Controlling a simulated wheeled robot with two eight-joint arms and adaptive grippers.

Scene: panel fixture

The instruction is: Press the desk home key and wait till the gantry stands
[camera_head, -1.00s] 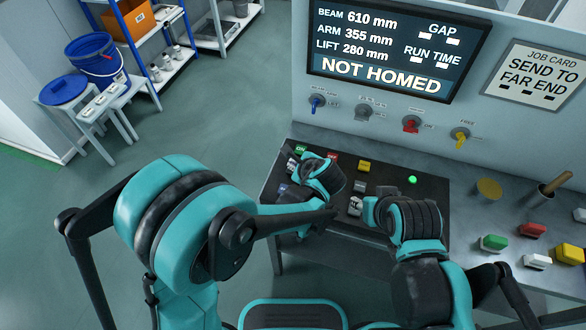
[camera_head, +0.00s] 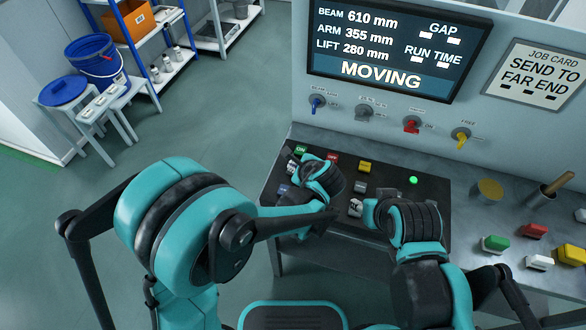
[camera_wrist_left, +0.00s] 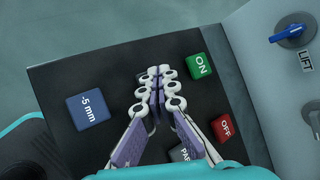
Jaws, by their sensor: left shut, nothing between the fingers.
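The black desk panel (camera_head: 428,190) carries coloured keys. My left gripper (camera_head: 300,172) is shut and empty, low over the panel's left part, largely hidden by its own wrist. In the left wrist view the closed fingertips (camera_wrist_left: 160,75) point down between a blue "-5 mm" key (camera_wrist_left: 87,108) and a green "ON" key (camera_wrist_left: 200,66). I see no home key label; the spot under the tips is hidden, so contact cannot be told. The screen (camera_head: 385,50) reads "MOVING". My right gripper (camera_head: 371,213) is by the panel's right part, its fingers unclear. The gantry itself is not in view.
A red "OFF" key (camera_wrist_left: 226,129) and a partly covered key lettered "PAR" (camera_wrist_left: 184,154) lie close to the left fingers. A green lamp (camera_head: 413,180) is lit. Several knobs line the wall.

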